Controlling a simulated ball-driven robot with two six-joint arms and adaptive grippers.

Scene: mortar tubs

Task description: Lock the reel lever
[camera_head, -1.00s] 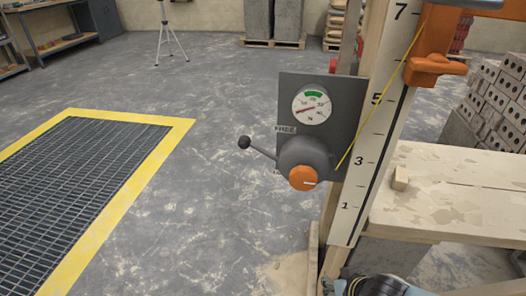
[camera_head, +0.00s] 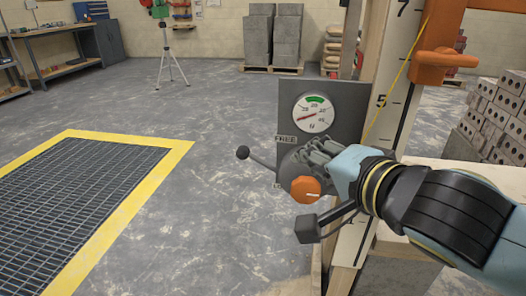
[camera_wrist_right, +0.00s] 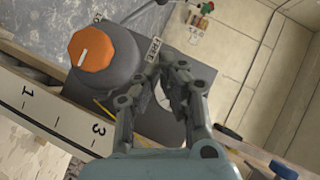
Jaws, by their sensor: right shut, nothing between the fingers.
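The reel lever (camera_head: 262,162) is a thin rod with a black ball knob, pointing left and slightly up from the grey reel hub. A lower label beneath the lever is mostly hidden. An orange knob (camera_head: 305,189) sits on the hub front. My right gripper (camera_head: 318,152) is shut and empty, over the right side of the hub, to the right of the lever and apart from its knob. In the wrist view its fingers (camera_wrist_right: 178,74) are beside the FREE label and the grey panel. My left gripper is not in view.
A round gauge (camera_head: 312,113) is on the panel above the hub. A numbered wooden post (camera_head: 385,110) with an orange bracket (camera_head: 436,62) stands right of it. A yellow-edged floor grate (camera_head: 80,215) lies left. The floor left of the lever is open.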

